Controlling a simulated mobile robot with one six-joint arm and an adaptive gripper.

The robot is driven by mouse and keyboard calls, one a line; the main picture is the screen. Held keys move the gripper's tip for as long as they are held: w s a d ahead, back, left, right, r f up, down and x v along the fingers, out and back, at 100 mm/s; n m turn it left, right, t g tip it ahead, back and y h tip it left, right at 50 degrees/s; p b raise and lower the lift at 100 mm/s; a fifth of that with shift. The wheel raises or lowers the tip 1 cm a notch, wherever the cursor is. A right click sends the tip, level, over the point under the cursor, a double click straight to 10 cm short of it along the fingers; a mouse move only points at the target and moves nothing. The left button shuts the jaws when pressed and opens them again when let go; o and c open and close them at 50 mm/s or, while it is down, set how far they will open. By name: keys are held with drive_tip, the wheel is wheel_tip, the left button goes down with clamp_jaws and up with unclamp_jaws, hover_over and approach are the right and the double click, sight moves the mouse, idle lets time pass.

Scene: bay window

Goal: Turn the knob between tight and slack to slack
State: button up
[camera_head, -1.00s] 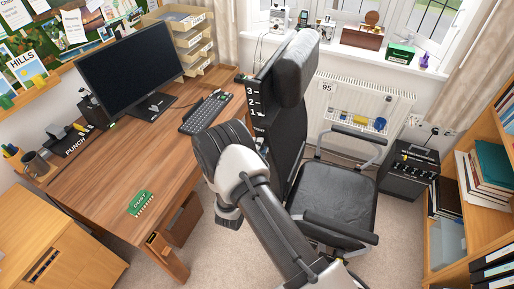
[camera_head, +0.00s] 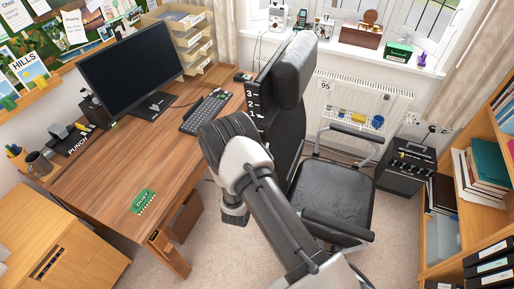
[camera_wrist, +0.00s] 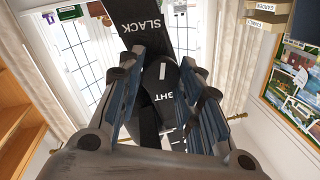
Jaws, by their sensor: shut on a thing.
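The black knob (camera_wrist: 161,74) with a white line on its face shows in the wrist view, between my fingers. The word SLACK (camera_wrist: 142,26) is in white on a black strip beyond it, upside down in this view. Part of the word TIGHT (camera_wrist: 170,97) shows below the knob, only its last letters clear. My gripper (camera_wrist: 165,66) is shut on the knob, one finger on each side. The white line points roughly up and down in the picture, with its end towards neither word clearly. In the head view my arm hides the gripper and the knob.
The office chair (camera_head: 335,190) stands close beside my arm, its tall back near the desk (camera_head: 100,180). A black box (camera_head: 405,170) stands on the floor by the radiator (camera_head: 345,98). A bookshelf (camera_head: 470,215) is at the right. Carpet is clear in front of the desk.

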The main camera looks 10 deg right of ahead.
drive_tip(key=shift+n+p, duration=0.3)
drive_tip(key=shift+n, duration=0.8)
drive_tip(key=o, duration=1.1)
drive_tip(key=v, duration=1.2)
drive_tip(key=shift+r, duration=0.2)
